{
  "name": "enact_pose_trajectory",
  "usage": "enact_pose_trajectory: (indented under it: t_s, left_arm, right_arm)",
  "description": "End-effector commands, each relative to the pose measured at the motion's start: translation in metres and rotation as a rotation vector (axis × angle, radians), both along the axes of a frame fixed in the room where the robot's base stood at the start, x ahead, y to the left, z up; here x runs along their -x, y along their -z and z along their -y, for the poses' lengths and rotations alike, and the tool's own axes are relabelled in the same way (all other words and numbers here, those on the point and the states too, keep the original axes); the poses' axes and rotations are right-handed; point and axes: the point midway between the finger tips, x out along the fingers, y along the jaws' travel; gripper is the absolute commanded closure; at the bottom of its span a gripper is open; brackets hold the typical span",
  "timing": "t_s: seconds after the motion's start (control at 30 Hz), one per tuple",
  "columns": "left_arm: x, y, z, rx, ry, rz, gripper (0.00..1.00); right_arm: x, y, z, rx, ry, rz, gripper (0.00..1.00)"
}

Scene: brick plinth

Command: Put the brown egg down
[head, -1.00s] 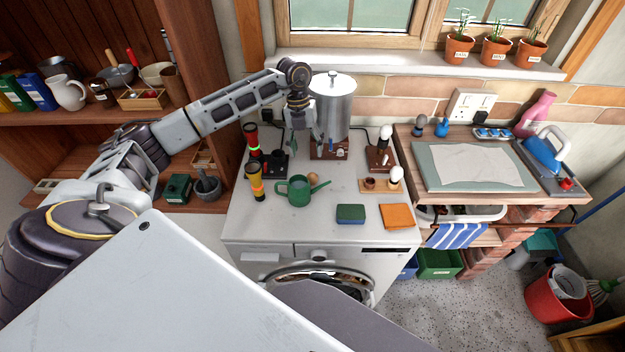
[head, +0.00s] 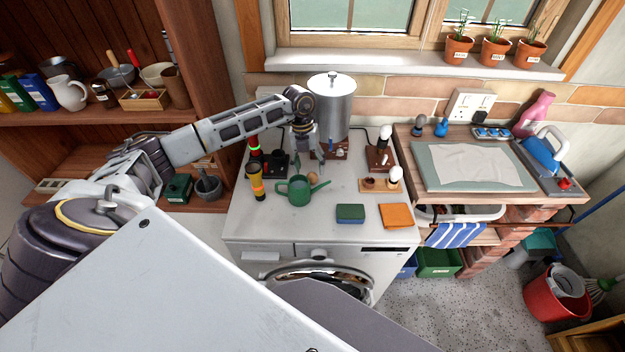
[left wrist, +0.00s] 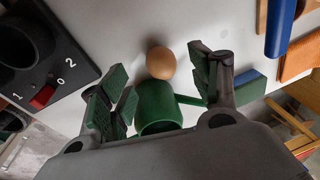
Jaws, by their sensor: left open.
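The brown egg (head: 312,178) rests on the white top of the washing machine, just behind the green watering can (head: 294,191), which partly hides it in the head view. My left gripper (head: 309,165) is open, pointing down, just behind and above the egg. In the left wrist view, the egg (left wrist: 161,62) shows in the gap between the spread green-padded fingers (left wrist: 162,82). I see no finger touching it. The watering can (left wrist: 158,105) shows below the egg there. My right gripper is not in view.
A steel urn (head: 332,100) stands behind the gripper. A black switch box (left wrist: 40,55) and a yellow-black torch (head: 255,181) are to the left.

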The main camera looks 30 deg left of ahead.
Motion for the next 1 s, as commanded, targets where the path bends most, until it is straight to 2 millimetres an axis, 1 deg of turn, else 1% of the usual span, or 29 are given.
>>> enact_pose_trajectory:
  t_s: [0.17,0.4,0.6,1.0]
  left_arm:
    - [0.002,0.007,0.003,0.000,0.001,-0.003,0.37]
    - [0.005,0.031,0.012,0.002,0.000,-0.001,0.37]
    - [0.005,0.048,0.014,0.000,0.000,-0.001,0.37]
    - [0.005,0.050,0.014,0.000,0.000,0.000,0.37]
  right_arm:
    - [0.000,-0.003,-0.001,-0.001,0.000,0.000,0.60]
    - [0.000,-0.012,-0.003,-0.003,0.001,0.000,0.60]
    - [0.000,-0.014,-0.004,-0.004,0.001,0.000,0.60]
    - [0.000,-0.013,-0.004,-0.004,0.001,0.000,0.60]
